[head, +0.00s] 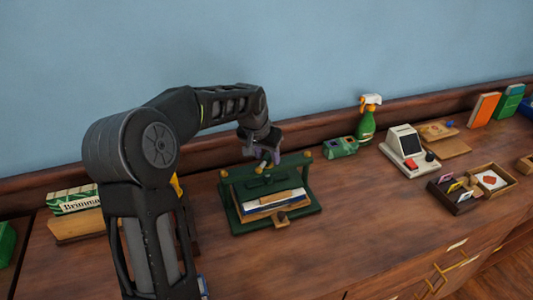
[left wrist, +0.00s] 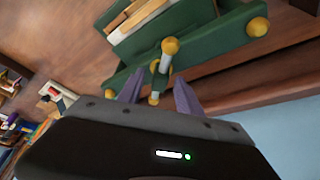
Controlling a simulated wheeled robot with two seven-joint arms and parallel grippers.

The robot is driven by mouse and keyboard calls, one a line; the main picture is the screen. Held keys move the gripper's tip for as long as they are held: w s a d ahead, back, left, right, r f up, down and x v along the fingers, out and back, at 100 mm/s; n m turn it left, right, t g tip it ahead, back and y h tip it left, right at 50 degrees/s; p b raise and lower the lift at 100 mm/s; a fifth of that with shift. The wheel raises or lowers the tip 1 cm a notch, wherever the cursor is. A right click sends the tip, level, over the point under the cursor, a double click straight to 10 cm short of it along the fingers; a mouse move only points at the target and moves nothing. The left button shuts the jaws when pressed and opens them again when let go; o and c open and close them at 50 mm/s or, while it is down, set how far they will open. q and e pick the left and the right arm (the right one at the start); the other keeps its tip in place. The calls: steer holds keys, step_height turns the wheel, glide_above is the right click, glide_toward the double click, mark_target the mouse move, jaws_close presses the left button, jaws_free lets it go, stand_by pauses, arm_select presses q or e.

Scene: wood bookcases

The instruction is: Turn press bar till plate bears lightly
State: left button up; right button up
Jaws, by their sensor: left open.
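A green book press (head: 313,205) stands on the wood top, holding books (head: 276,202) with a board on them. Its press bar, a short rod with yellow ball ends, shows in the left wrist view (left wrist: 164,62). My left gripper (head: 262,157) is above the press at its back side. In the left wrist view my gripper (left wrist: 157,93) has its two purple fingers apart, with the near ball end of the bar between them. I cannot tell whether either finger touches the bar. Whether the plate touches the books is not clear. My right gripper is out of view.
A green box (head: 340,147), a spray bottle (head: 367,122) and a white card machine (head: 407,150) stand right of the press. A wooden tray (head: 513,183) lies farther right. A wooden ledge runs behind. The top right of the press is clear in front.

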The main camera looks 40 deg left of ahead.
arm_select(q)
jaws_close()
stand_by(0.4)
